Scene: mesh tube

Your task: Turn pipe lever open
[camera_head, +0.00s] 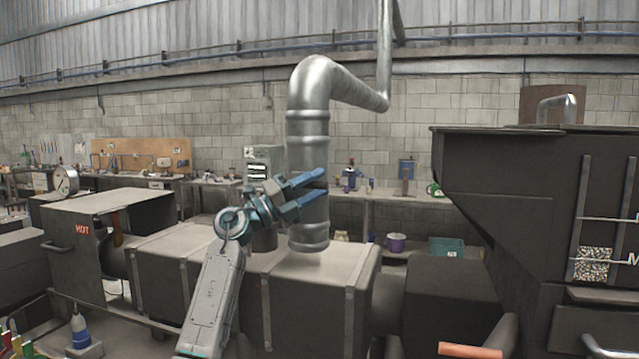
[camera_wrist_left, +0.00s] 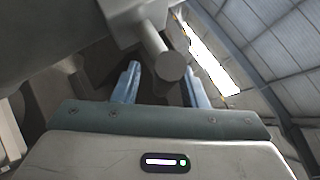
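A silver metal pipe (camera_head: 308,130) rises from a grey box-like duct (camera_head: 320,265) and bends right toward the wall. My left gripper (camera_head: 322,182) is in front of the pipe's lower part, its two blue fingers apart and pointing right. In the left wrist view, my left gripper (camera_wrist_left: 161,88) is open, and the round end of a grey rod (camera_wrist_left: 170,66) shows between its fingers. The rod may be the pipe lever; I cannot tell whether the fingers touch it. No lever is clear in the head view, where the gripper covers part of the pipe. My right gripper is out of view.
A large dark machine (camera_head: 500,190) stands at the right. An orange handle (camera_head: 470,350) is at the bottom right. A gauge (camera_head: 65,180) and a box marked HOT (camera_head: 85,230) are at the left. Workbenches line the back wall.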

